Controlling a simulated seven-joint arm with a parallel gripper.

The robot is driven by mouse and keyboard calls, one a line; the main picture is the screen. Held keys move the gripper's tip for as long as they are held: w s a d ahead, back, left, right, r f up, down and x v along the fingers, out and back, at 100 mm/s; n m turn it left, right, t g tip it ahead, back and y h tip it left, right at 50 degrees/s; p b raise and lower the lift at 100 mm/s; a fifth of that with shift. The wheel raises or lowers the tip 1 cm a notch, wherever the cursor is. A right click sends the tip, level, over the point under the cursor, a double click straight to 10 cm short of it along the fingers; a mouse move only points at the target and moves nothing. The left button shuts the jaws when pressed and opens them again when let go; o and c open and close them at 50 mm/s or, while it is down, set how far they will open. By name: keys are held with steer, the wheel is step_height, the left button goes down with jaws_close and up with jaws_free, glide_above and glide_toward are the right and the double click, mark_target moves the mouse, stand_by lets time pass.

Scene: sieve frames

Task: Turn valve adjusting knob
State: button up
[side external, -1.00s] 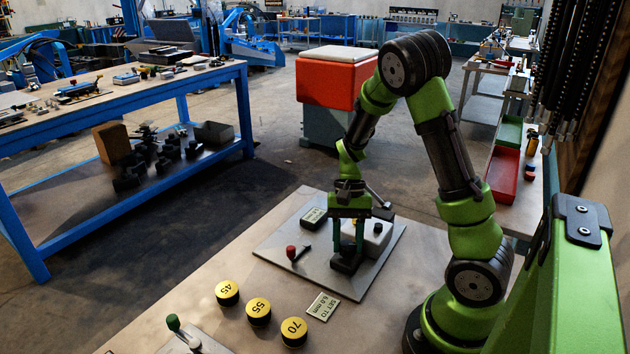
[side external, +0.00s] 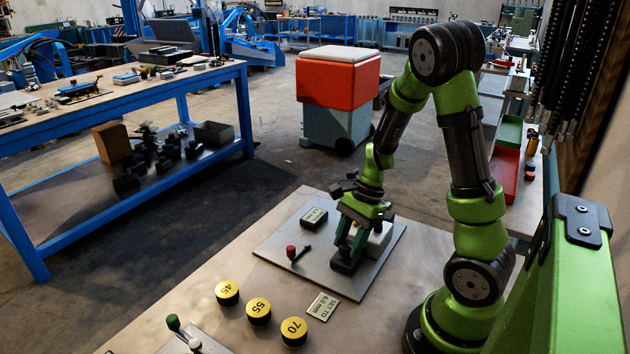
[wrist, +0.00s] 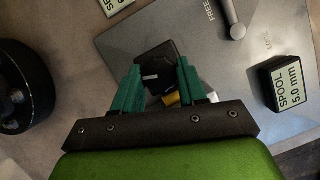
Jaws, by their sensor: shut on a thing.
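My gripper (side external: 347,258) is low over the grey plate (side external: 283,243), its green fingers shut on a black knob (side external: 345,268). In the wrist view the black faceted knob (wrist: 160,66) sits between the fingertips of my gripper (wrist: 158,78), with a white mark on it and a brass-coloured part behind. The fingers hide part of the knob and the valve body. A small display (side external: 313,216) on the plate reads "SPOOL 5.0 mm" in the wrist view (wrist: 288,83). A card (side external: 323,306) on the table reads "SET TO 6.0 mm".
A red-knobbed lever (side external: 292,251) stands on the plate left of my gripper; "FREE" is marked beside it in the wrist view. Yellow discs marked 45 (side external: 227,291), 55 (side external: 258,310) and 70 (side external: 294,330) lie in front. A green-knobbed lever (side external: 173,323) is at the front left.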

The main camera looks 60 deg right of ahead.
steer(key=shift+m+t, duration=0.5)
steer(key=shift+m, duration=0.7)
steer(key=o, duration=1.1)
steer(key=shift+c, duration=0.2)
steer(key=v, duration=1.7)
steer(key=shift+a, duration=0.25)
